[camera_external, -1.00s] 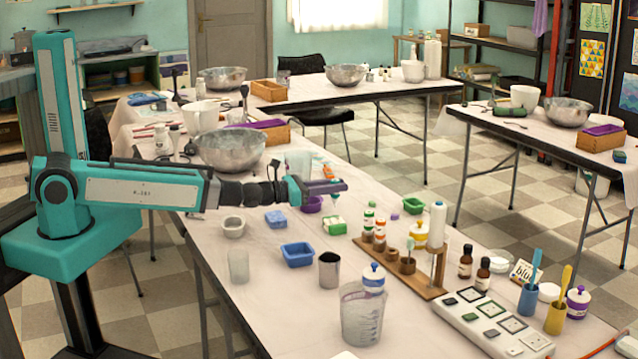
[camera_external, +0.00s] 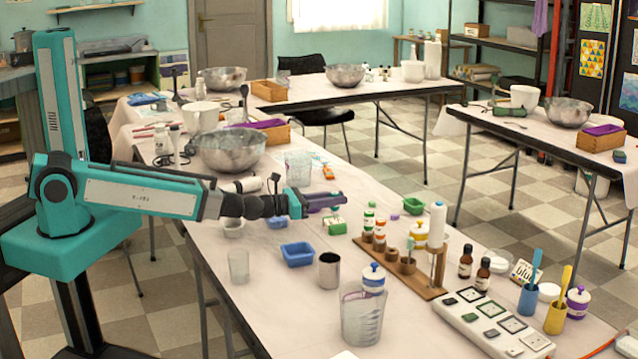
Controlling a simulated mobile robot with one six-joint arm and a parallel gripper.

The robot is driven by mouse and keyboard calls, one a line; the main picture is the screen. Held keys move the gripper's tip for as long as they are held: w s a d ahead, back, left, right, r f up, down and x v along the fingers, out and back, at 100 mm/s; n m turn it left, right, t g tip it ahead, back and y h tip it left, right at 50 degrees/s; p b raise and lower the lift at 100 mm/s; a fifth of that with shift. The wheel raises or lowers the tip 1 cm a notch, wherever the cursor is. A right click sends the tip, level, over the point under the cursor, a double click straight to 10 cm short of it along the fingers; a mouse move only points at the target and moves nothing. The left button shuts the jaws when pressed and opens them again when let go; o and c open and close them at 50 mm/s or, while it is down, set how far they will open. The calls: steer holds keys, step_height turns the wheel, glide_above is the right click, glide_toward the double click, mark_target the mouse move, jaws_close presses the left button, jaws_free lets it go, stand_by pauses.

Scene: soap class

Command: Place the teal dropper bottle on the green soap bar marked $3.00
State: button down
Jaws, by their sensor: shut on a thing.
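My gripper (camera_external: 338,200) is over the middle of the near table, low above the green soap bar. It is shut on the small teal dropper bottle (camera_external: 335,211), which hangs below the fingers and is mostly hidden by them. The green soap bar (camera_external: 335,226) has a pale top and lies directly below the bottle in this view. Its price marking is too small to read. I cannot tell whether the bottle touches the bar.
A clear beaker (camera_external: 298,165) stands behind my gripper.

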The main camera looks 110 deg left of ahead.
steer(key=shift+f+b, duration=0.15)
steer(key=shift+b, duration=0.15)
steer(key=c, duration=1.5)
jaws_free()
steer(key=shift+c, duration=0.2)
steer(key=shift+r+p, duration=0.25)
steer(key=shift+p, duration=0.1)
steer(key=p+v, duration=0.2)
steer(key=v, duration=0.1)
steer(key=shift+s+d, duration=0.1)
steer(key=shift+s, duration=0.1)
steer(key=s+p, duration=0.1)
steer(key=p, duration=0.1)
steer(key=shift+d+p, duration=0.35)
steer(key=shift+p, duration=0.05)
